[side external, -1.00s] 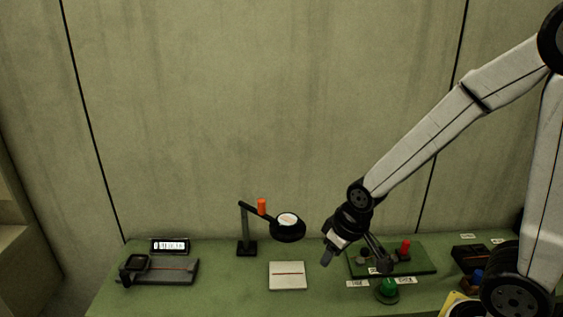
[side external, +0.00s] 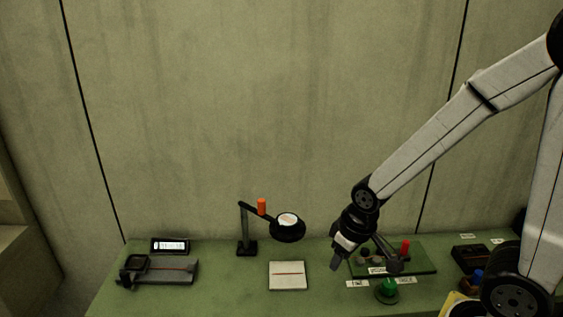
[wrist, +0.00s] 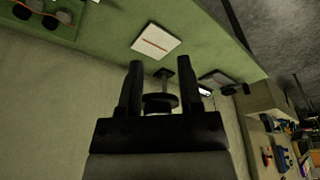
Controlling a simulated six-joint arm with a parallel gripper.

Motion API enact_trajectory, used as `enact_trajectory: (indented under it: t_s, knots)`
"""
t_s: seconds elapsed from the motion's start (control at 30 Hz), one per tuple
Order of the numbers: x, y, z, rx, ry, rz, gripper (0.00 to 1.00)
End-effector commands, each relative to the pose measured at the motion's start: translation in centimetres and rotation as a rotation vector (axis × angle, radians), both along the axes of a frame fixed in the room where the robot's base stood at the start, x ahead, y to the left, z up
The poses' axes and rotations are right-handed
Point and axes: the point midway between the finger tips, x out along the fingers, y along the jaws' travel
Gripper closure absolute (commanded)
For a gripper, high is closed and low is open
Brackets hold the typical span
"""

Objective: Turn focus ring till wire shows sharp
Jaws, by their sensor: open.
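A magnifier with a black round lens head (side external: 288,230) hangs on an arm from a black post (side external: 244,230). An orange knob (side external: 262,206) stands up on that arm. A pale square plate (side external: 288,275) with a thin reddish-brown line, seemingly the wire, lies in front of it; the plate also shows in the wrist view (wrist: 155,41). My gripper (side external: 366,264) is open and empty, right of the magnifier and apart from it. In the wrist view my gripper (wrist: 161,66) has its fingers spread, with the black lens head (wrist: 160,103) visible beyond and between them.
A dark green board (side external: 424,267) with a red post (side external: 405,247) lies beside my gripper, and a green button (side external: 387,290) in front. A black fixture (side external: 165,272) and small lit display (side external: 170,246) stand left. The bench is clear between plate and fixture.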

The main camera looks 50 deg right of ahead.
Motion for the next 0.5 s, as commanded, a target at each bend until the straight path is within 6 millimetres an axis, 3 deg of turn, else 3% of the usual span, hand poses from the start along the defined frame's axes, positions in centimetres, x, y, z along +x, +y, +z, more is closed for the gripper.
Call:
enact_trajectory:
  t_s: [0.13, 0.3, 0.5]
  knots:
    - [0.0, 0.0, 0.0, 0.000, 0.000, 0.000, 0.54]
    - [0.3, 0.0, 0.1, -0.002, 0.002, 0.008, 0.00]
    - [2.3, -0.2, 0.8, -0.016, 0.022, 0.064, 0.00]
